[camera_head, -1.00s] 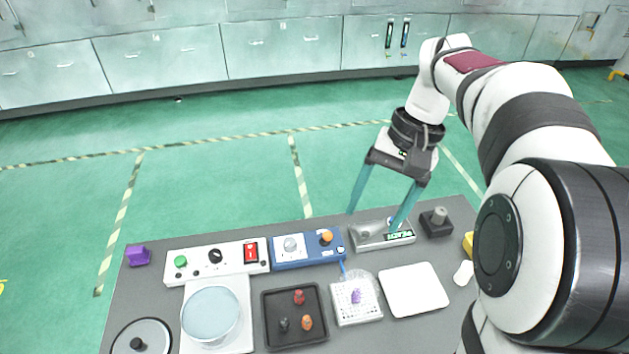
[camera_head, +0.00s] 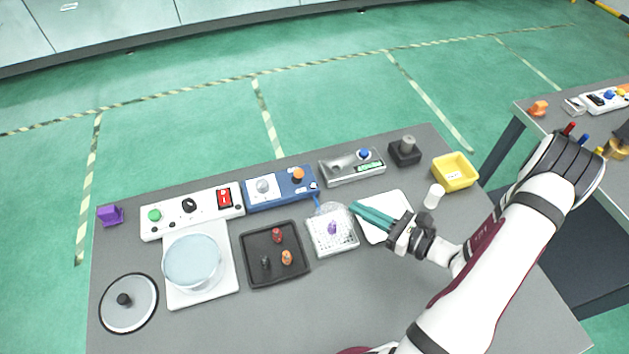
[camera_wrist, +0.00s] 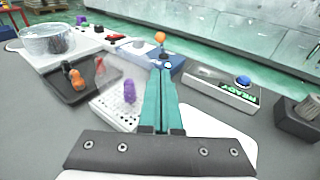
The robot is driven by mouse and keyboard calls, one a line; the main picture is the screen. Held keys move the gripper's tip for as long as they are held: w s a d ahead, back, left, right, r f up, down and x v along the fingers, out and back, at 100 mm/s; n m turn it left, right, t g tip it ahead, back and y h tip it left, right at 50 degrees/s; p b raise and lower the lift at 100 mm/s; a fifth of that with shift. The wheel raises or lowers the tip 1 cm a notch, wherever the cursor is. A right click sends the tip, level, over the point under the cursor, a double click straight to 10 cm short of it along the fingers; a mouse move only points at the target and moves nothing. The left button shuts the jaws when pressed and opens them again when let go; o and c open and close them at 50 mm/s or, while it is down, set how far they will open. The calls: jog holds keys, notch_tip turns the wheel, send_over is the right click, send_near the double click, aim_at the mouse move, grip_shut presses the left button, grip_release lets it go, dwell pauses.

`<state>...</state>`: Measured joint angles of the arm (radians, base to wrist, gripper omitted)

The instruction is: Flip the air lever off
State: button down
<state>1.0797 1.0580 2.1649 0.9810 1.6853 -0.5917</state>
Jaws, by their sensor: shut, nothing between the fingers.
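A blue control box (camera_head: 281,188) near the back of the bench carries a pale round dial (camera_head: 263,186) and an orange-topped lever (camera_head: 298,175). The orange top also shows in the wrist view (camera_wrist: 160,37), just beyond my fingertips. A thin blue hose leads from the box toward the white perforated block. My gripper (camera_head: 354,208) has long teal fingers, shut together and empty. They hang over the white square pad, right of and nearer than the box, pointing left and back. In the wrist view the fingers (camera_wrist: 160,70) cover part of the box.
The white perforated block (camera_head: 333,233) holds a purple piece. Left stand a black tray (camera_head: 275,256) with small pieces and a glass dish (camera_head: 192,261). A grey READY device (camera_head: 352,168) is right of the box; a white switch panel (camera_head: 170,214) is left. A yellow bin (camera_head: 455,172) stands right.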

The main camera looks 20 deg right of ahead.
send_near(298, 176)
jog(key=w, duration=0.1)
jog(key=w+a+f, duration=0.1)
jog(key=w, duration=0.1)
jog(key=w+f, duration=0.1)
jog(key=shift+w+a+f, duration=0.1)
jog(key=shift+w+a, duration=0.15)
jog(key=shift+a, duration=0.1)
jog(key=shift+w+a, duration=0.3)
jog(key=shift+w, duration=0.25)
jog(key=shift+w+r+m+g, duration=0.3)
jog(key=shift+w+r+g, duration=0.15)
jog(key=shift+r+g, duration=0.2)
jog(key=shift+w+r+m+g+h, duration=0.35)
jog(key=shift+w+g+h, duration=0.15)
jog(key=shift+g, duration=0.25)
jog(key=shift+w+r+m+g, duration=0.25)
jog(key=shift+w+g, duration=0.15)
jog(key=shift+g, duration=0.1)
jog(key=shift+w+r+m+g, duration=0.15)
jog(key=shift+w+m+g, duration=0.05)
jog(key=shift+w+g, duration=0.3)
jog(key=shift+w+r, duration=0.1)
jog(key=shift+w, duration=0.6)
jog(key=shift+r, duration=0.1)
